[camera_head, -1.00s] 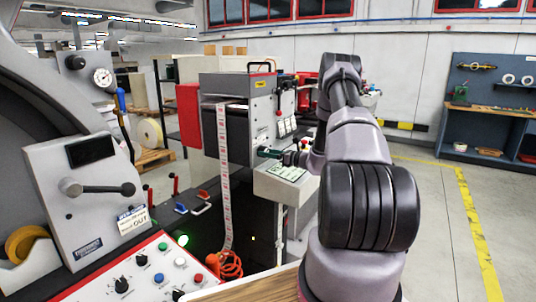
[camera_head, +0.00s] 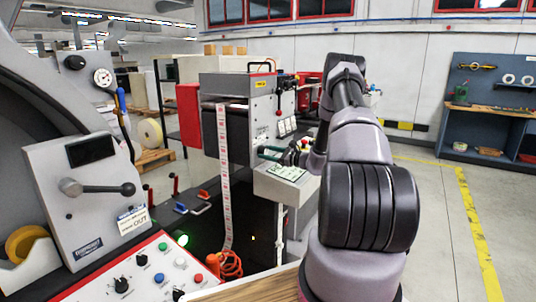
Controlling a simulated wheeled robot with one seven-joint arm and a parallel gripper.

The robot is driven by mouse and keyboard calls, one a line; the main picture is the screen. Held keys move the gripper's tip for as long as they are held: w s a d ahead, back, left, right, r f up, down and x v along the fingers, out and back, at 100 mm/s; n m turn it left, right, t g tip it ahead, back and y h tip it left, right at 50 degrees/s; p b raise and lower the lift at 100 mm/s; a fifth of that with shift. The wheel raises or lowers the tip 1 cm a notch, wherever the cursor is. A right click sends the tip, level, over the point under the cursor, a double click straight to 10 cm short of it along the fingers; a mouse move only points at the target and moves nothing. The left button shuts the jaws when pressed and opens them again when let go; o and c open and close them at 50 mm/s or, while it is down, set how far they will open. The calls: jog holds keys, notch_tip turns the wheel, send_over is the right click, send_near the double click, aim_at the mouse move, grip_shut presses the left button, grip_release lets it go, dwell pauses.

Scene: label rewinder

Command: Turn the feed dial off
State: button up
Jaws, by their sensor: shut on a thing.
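My gripper (camera_head: 263,152) is at the end of my arm, which reaches forward to the grey label machine (camera_head: 238,88). Its teal fingers are against the machine's front face, just above the sloped white panel. They are shut on a small part there, which I take to be the feed dial; the fingers hide it, and its pointer and marks cannot be read. A white label strip (camera_head: 224,180) with red marks hangs down to the left of the gripper.
Levers and switches (camera_head: 287,127) sit just above and right of my gripper. A sloped panel (camera_head: 287,171) lies below it. A control panel with knobs and coloured buttons (camera_head: 150,262) is at the front left. Open floor (camera_head: 435,240) is on the right.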

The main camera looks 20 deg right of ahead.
jog(key=shift+n, duration=1.3)
jog(key=o, duration=1.4)
jog(key=shift+s, duration=0.1)
jog(key=v, duration=1)
jog(key=shift+s+d, duration=0.2)
jog(key=shift+s, duration=0.1)
